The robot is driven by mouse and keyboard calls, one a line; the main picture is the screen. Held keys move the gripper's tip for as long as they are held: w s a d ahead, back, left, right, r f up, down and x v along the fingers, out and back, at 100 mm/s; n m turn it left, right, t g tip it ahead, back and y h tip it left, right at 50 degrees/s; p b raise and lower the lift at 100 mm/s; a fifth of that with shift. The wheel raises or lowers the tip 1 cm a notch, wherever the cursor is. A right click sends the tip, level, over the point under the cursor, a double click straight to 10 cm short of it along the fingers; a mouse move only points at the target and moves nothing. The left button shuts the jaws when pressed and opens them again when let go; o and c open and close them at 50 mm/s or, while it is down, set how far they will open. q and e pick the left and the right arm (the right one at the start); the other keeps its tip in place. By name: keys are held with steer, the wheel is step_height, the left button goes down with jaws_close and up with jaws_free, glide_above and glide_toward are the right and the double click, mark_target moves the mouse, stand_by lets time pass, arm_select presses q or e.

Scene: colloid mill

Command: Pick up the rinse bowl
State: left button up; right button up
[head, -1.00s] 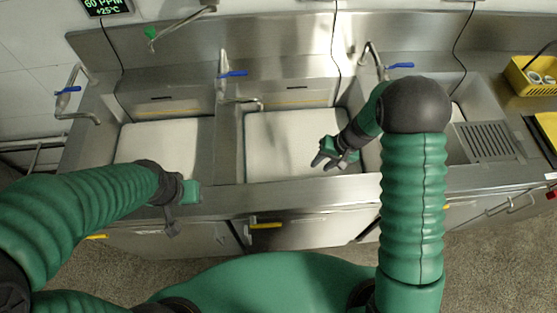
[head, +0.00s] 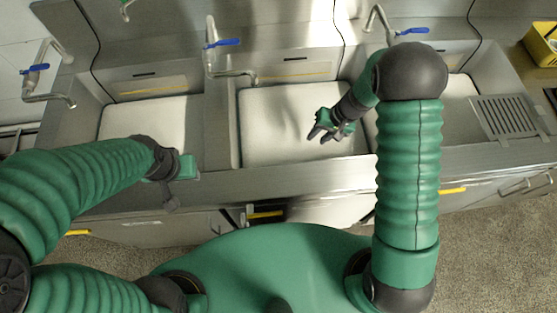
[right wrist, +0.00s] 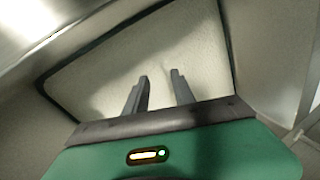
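I cannot make out a rinse bowl in either view. My right gripper (head: 322,130) is over the front right part of the middle basin (head: 262,150), which has a pale, flat surface inside. In the right wrist view its two fingers (right wrist: 159,80) are apart with nothing between them, pointing at the pale surface (right wrist: 200,50). How far they are above it is hard to tell. My left gripper (head: 172,190) is at the front edge of the sink counter, below the left basin (head: 130,118). Its fingers are too dark and small to read.
Taps with blue levers (head: 222,43) stand behind the basins. A right basin (head: 458,92) is partly behind my right arm. A drain grate (head: 507,116) lies to its right, and a yellow basket (head: 540,48) sits at the far right. The steel front rim (head: 290,180) runs along the counter.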

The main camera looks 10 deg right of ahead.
mark_target(297, 157)
steer(key=x, duration=0.9)
steer(key=b+x, duration=0.1)
steer(key=x, duration=0.8)
steer(key=shift+d+f, duration=0.15)
steer(key=shift+f, duration=0.25)
jaws_close()
stand_by(0.3)
